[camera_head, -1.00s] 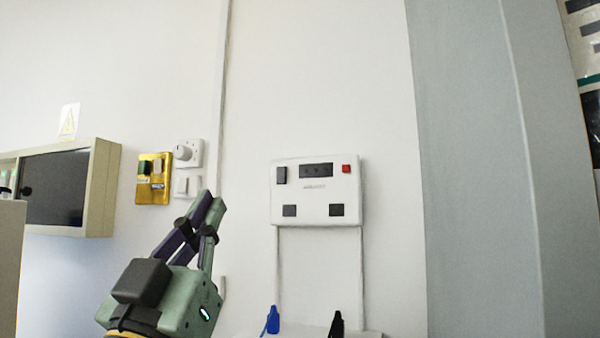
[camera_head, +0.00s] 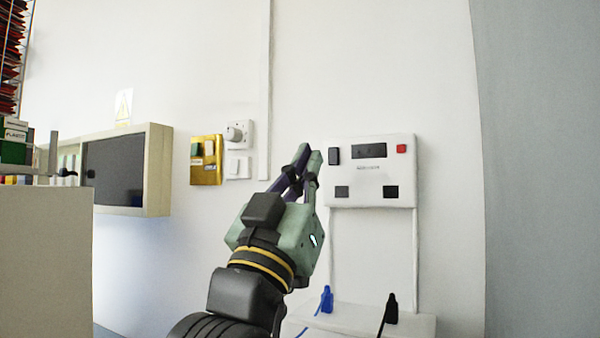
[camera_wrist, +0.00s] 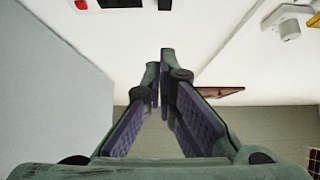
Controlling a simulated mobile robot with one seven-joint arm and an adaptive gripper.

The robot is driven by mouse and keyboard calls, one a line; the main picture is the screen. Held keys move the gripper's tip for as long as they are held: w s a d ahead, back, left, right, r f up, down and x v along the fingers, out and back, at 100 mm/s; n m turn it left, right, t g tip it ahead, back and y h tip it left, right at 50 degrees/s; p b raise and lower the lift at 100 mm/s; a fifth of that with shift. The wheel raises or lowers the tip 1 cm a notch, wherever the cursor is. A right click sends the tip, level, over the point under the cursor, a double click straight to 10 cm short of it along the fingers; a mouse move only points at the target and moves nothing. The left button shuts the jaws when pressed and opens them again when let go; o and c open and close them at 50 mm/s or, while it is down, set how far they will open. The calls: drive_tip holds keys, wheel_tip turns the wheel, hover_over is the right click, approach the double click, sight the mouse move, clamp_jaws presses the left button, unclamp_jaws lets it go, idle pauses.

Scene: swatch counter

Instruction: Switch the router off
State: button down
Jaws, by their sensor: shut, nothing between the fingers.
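A white wall box (camera_head: 370,172) carries a black rocker switch (camera_head: 334,155), a dark display (camera_head: 369,151), a red button (camera_head: 401,148) and two dark squares below. Its printed label is too small to read, so I cannot tell whether it names the router. My gripper (camera_head: 308,153) is shut and empty, its fingertips just left of the rocker in the head view; I cannot tell whether they touch anything. In the wrist view the fingers (camera_wrist: 160,75) point toward the wall, with the rocker (camera_wrist: 164,4), display (camera_wrist: 121,3) and red button (camera_wrist: 81,4) at the top edge.
Left of the box are a brass plate with switches (camera_head: 206,173), a white dial (camera_head: 236,132) and a white switch (camera_head: 238,167). A wall cabinet (camera_head: 158,170) is farther left. Below, a white ledge (camera_head: 350,318) holds a blue plug (camera_head: 327,299) and a black plug (camera_head: 391,309).

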sight(333, 156)
drive_tip(key=w+d+r+p, duration=0.2)
drive_tip(key=w, duration=0.4)
drive_tip(key=shift+d+r+p, duration=0.25)
drive_tip(key=shift+r+p, duration=0.05)
drive_tip(key=shift+r, duration=0.05)
drive_tip(key=shift+w, duration=0.15)
drive_tip(key=shift+w+d+r, duration=0.1)
drive_tip(key=shift+w+r, duration=0.05)
drive_tip(key=shift+w, duration=0.1)
drive_tip(key=shift+s, duration=0.1)
